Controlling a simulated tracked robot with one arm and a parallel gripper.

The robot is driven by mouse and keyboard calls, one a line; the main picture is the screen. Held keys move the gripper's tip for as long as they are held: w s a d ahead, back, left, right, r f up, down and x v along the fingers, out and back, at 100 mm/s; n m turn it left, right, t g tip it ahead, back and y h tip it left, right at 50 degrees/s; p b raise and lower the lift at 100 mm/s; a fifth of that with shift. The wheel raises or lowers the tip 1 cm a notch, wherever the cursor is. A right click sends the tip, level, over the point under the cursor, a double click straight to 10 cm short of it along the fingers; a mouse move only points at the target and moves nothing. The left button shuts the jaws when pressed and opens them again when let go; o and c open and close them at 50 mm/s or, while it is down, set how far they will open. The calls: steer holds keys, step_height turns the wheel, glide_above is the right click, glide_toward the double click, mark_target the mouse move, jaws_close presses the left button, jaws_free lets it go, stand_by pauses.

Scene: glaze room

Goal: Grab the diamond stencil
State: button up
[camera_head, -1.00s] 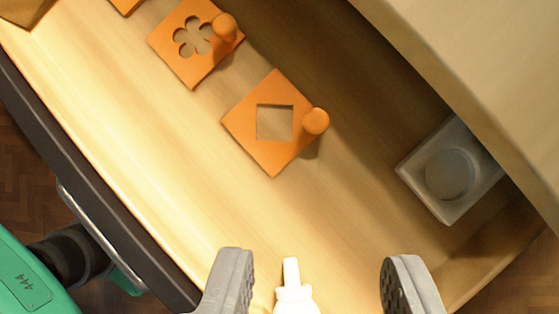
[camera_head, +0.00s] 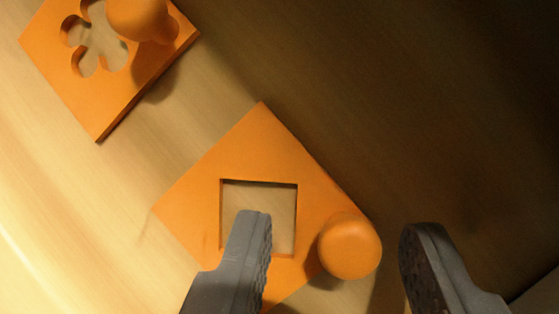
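The diamond stencil (camera_head: 261,146) is an orange square plate with a diamond cut-out and a round orange knob (camera_head: 349,246) at its right corner. It lies on the pale wooden surface in the lower middle of the view. My gripper (camera_head: 335,228) is open above it. The left finger overlaps the cut-out and the right finger is to the right of the knob, so the knob shows between the fingers. I cannot tell the exact height of the fingers over the plate. The lower part of the plate is hidden behind the left finger.
A second orange stencil with a flower cut-out (camera_head: 60,40) and its own knob lies at the upper left, apart from the diamond one. The wooden surface (camera_head: 190,130) is bare between them. The right side is in shadow, with a grey edge at the lower right corner.

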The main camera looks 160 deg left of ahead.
jaws_close()
steer(key=shift+r, duration=0.1)
stand_by(0.3)
